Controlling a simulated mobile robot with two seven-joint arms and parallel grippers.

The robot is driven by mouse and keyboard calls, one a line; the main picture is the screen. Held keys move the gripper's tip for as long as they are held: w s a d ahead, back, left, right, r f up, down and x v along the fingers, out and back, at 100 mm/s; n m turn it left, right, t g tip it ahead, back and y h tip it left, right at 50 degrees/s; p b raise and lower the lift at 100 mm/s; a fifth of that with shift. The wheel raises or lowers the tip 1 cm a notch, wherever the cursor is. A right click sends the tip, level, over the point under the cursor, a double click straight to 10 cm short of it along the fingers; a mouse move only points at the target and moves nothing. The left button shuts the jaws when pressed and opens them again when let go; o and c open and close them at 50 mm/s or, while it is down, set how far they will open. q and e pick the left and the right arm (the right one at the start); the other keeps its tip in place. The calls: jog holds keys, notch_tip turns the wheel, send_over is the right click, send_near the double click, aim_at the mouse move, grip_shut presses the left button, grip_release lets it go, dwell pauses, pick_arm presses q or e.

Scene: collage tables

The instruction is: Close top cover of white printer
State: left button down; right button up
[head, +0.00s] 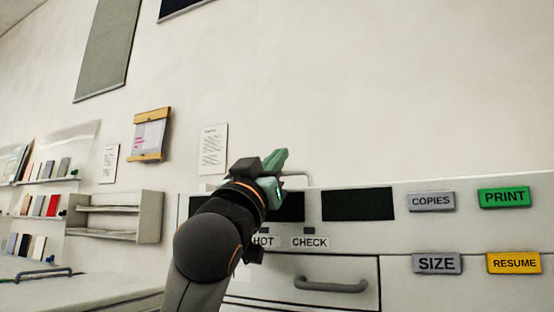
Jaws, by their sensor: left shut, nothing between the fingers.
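The white printer (420,282) fills the lower right of the head view, its front facing me. Its top edge is seen nearly level, so I cannot tell how its top cover stands. A thin pale bar (297,174) shows just above that edge, beside my gripper. My left gripper (277,164), with green fingers, is at the printer's top edge in front of the left dark panel. It is shut and empty. Whether it touches the bar or the printer I cannot tell. My left arm hides part of the front. My right gripper is out of view.
The front has COPIES (431,201), PRINT (503,197), SIZE (437,264) and RESUME (513,263) buttons, and a drawer handle (331,286). Wall shelves (115,214) and a pale counter (80,293) are at left.

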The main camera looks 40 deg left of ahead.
pick_arm(q)
jog(key=v, duration=1.2)
jog(key=shift+s, duration=0.25)
jog(key=shift+f, duration=0.1)
